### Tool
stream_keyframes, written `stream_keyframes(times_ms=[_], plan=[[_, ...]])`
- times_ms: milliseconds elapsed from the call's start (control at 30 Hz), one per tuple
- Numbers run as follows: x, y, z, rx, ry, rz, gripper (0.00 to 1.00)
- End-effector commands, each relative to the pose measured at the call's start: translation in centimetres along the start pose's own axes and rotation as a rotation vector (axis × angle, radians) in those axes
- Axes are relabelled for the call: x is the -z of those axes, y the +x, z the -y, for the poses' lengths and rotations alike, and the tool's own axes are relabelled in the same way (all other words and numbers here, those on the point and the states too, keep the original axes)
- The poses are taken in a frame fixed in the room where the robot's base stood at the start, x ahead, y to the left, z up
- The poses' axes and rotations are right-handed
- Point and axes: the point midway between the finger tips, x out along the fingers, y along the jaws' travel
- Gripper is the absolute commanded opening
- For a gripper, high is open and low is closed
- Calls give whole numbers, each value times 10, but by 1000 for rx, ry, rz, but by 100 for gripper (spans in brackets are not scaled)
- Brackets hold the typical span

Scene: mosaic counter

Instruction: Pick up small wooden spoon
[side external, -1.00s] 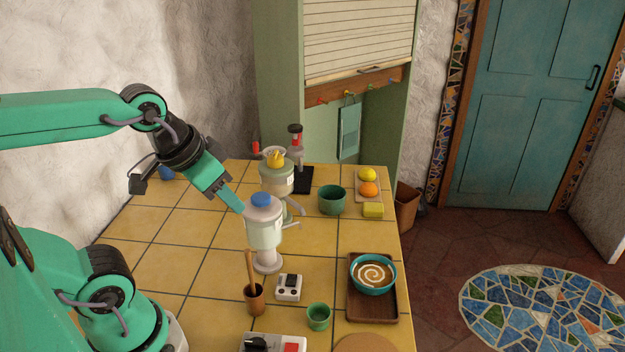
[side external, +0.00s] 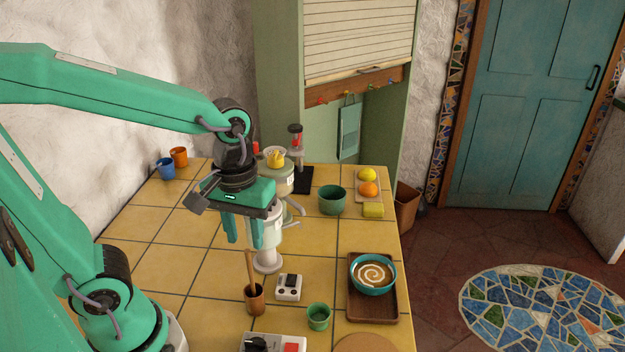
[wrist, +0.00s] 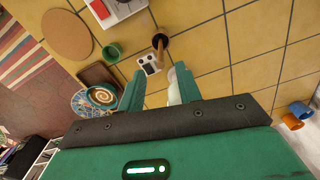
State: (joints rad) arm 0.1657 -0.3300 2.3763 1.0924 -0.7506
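The small wooden spoon (side external: 250,270) stands upright, leaning slightly, in a brown cup (side external: 255,302) near the front of the tiled counter. Its lower end is hidden inside the cup. In the wrist view the spoon (wrist: 160,48) shows beyond the fingertips, with the dark cup (wrist: 164,39) around it. My gripper (side external: 243,245) points down, above and behind the spoon in the side view. In the wrist view my gripper (wrist: 157,86) has its fingers wide apart, and neither touches the spoon.
A white dispenser (side external: 267,262) stands right beside my gripper, partly hidden by it. A small white box (side external: 289,288) with dark knobs and a green cup (side external: 318,317) are right of the spoon. A bowl (side external: 373,290) sits on a wooden tray (side external: 372,312). The counter left of the spoon is clear.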

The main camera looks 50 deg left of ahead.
Motion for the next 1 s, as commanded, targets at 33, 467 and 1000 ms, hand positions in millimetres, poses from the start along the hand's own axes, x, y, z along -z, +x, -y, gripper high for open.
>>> stream_keyframes(times_ms=[33,467,1000], plan=[[0,0,0,3,-5,3,34],[0,22,0,4,-5,4,34],[1,45,1,5,-5,5,34]])
